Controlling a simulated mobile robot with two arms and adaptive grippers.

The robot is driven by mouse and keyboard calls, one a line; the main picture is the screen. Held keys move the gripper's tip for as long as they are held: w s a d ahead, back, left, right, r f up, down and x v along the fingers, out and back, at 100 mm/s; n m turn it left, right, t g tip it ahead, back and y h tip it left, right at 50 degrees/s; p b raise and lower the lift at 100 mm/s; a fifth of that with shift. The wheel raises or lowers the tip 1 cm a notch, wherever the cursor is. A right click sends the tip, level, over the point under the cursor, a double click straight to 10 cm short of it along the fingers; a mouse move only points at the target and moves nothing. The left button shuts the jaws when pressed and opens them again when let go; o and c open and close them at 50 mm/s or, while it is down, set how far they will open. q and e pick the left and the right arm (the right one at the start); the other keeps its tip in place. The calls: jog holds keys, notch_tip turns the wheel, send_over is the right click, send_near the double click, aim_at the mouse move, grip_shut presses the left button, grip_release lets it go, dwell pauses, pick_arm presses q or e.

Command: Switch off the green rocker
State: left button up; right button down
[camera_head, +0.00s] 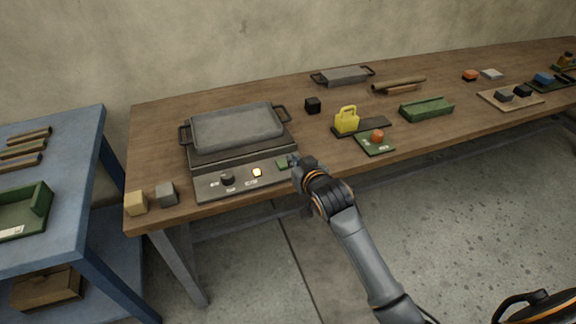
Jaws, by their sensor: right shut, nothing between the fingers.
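The green rocker (282,163) is on the right part of the front panel (208,190) of a grey hot plate unit. My right gripper (295,160) is shut and empty, with its tip at the right side of the rocker and partly covering that end of the panel. I cannot tell whether the tip touches the rocker, nor which way the rocker is tilted. My left gripper is not in view.
A grey tray (237,129) with handles sits on the unit. Beige (136,203) and grey (167,194) blocks stand left of it. A black cube (312,105), yellow padlock-like item (346,120) and green plate with an orange button (377,136) are to the right. A blue table (85,150) stands left.

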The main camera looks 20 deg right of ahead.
send_over(283, 164)
jog(key=s, duration=0.3)
jog(key=shift+w+d+f, duration=0.15)
jog(key=shift+d+f, duration=0.05)
jog(key=shift+f, duration=0.9)
jog(key=f, duration=0.3)
jog(key=shift+s, duration=0.35)
jog(key=shift+s+f, duration=0.15)
jog(key=shift+f, duration=0.3)
